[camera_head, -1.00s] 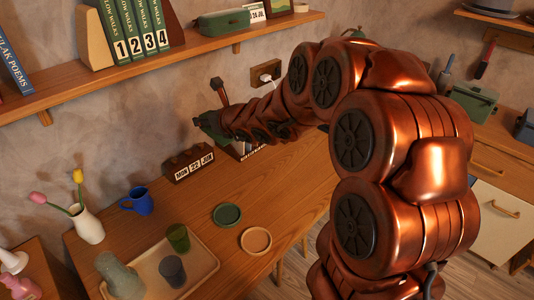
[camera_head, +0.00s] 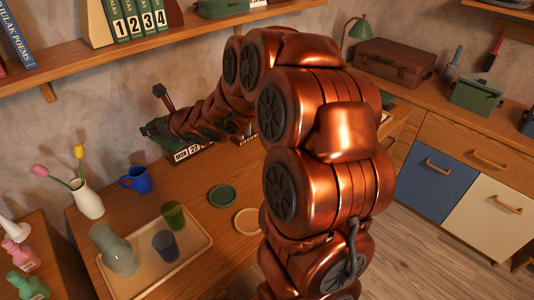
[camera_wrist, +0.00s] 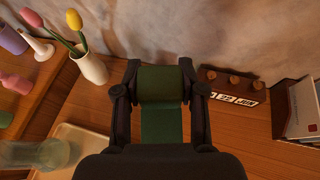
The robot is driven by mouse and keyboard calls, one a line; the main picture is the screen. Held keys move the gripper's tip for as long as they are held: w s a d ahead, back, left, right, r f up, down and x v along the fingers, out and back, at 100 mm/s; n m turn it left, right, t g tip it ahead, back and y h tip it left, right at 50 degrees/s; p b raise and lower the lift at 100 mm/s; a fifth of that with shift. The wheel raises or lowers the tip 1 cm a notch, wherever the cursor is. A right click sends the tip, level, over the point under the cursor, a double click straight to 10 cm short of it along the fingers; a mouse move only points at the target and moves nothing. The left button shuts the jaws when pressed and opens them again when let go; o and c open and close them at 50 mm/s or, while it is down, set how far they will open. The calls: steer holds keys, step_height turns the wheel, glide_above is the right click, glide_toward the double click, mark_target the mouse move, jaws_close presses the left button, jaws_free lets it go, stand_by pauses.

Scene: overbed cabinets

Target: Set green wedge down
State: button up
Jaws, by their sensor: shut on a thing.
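The green wedge (camera_wrist: 161,112) is between the two dark fingers of my gripper (camera_wrist: 160,92) in the wrist view. The fingers are shut on its left and right sides. In the head view my gripper (camera_head: 155,128) is at the far end of my arm, above the back of the wooden desk (camera_head: 165,213), left of the block calendar (camera_head: 187,152). The wedge is too small and dark there to make out clearly. I cannot tell how high it is above the desk. The part of the desk directly behind the wedge is hidden in the wrist view.
A blue mug (camera_head: 137,180), a vase with tulips (camera_head: 87,200) and a tray (camera_head: 198,240) with glasses stand on the desk's left. A green coaster (camera_head: 222,196) and a tan coaster (camera_head: 247,221) lie further right. A wall shelf (camera_head: 160,45) runs above.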

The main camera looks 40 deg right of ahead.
steer(key=s+d+f+m+h+b, duration=0.1)
steer(key=s+d+f+b, duration=0.2)
steer(key=d, duration=0.6)
steer(key=s+d+f+m+h+b, duration=0.1)
steer(key=s+d+f+b, duration=0.3)
steer(key=s+d+f, duration=0.4)
steer(key=s+d+f+m+h+b, duration=0.1)
steer(key=s+d+f+b, duration=0.3)
steer(key=s+d+f, duration=0.2)
steer(key=shift+d+f, duration=0.4)
steer(key=shift+d, duration=0.25)
steer(key=shift+d+f, duration=0.4)
steer(key=shift+d, duration=0.3)
steer(key=shift+d+f, duration=0.4)
steer(key=shift+d, duration=0.25)
steer(key=p, duration=0.3)
glide_above(256, 150)
steer(key=shift+s+a+f+h, duration=0.1)
steer(key=shift+s+f+h, duration=0.05)
steer(key=shift+f, duration=0.2)
steer(key=shift+s+a+f+h, duration=0.1)
steer(key=shift+f+h, duration=0.05)
steer(key=shift+f, duration=0.2)
steer(key=shift+w+d+f, duration=0.15)
steer(key=shift+f, duration=1.65)
steer(key=shift+f+b, duration=0.1)
steer(key=shift+b, duration=0.25)
steer(key=o, duration=1.1)
steer(key=shift+o, duration=0.2)
